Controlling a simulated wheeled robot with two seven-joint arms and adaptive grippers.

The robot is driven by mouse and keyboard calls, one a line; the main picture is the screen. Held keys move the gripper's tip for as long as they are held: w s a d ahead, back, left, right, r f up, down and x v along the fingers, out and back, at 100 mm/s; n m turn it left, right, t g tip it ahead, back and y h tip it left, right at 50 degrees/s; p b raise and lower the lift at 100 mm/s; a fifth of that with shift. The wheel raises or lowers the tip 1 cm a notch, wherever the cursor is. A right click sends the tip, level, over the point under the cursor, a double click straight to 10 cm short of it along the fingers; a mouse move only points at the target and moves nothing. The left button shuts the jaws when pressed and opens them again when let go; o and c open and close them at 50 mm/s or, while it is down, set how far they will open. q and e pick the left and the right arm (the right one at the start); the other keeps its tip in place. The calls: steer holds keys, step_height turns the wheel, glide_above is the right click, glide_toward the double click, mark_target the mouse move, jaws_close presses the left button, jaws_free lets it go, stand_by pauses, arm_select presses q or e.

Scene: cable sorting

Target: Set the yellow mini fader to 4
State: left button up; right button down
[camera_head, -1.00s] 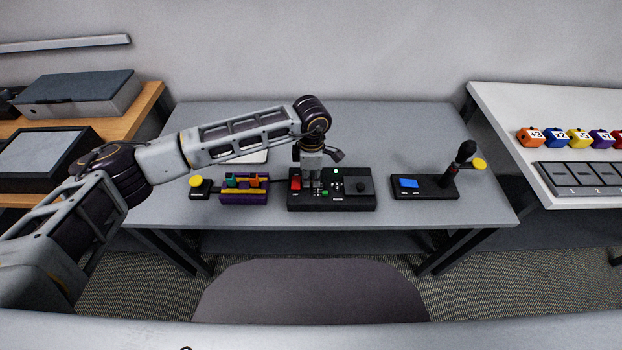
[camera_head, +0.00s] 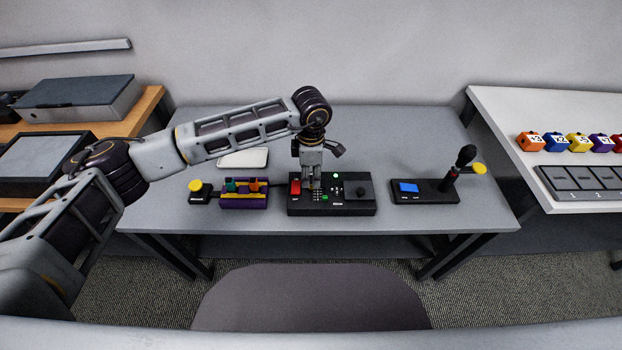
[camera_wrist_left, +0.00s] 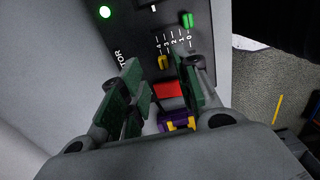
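The black control panel (camera_head: 350,208) stands on the middle of the grey table. In the left wrist view, the yellow mini fader (camera_wrist_left: 163,62) sits beside the 4 end of a 4-to-0 scale. The green fader (camera_wrist_left: 187,20) sits near the 0 end on the other side of the numbers. My left gripper (camera_head: 314,188) points down over the left part of the panel. In the left wrist view its green-padded fingers (camera_wrist_left: 158,68) are apart, with the yellow knob showing between their tips. Contact with the knob cannot be told. My right gripper is in neither view.
A red switch (camera_head: 295,188) is close to my left gripper. A purple box (camera_head: 244,201) and a yellow button (camera_head: 196,187) stand to the left. A joystick base (camera_head: 425,196) with a blue button stands to the right. A white item (camera_head: 243,159) lies behind.

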mark_target(311, 184)
arm_select(q)
step_height(311, 184, up, 9)
stand_by(0.5)
steer(key=shift+f, duration=0.1)
stand_by(0.3)
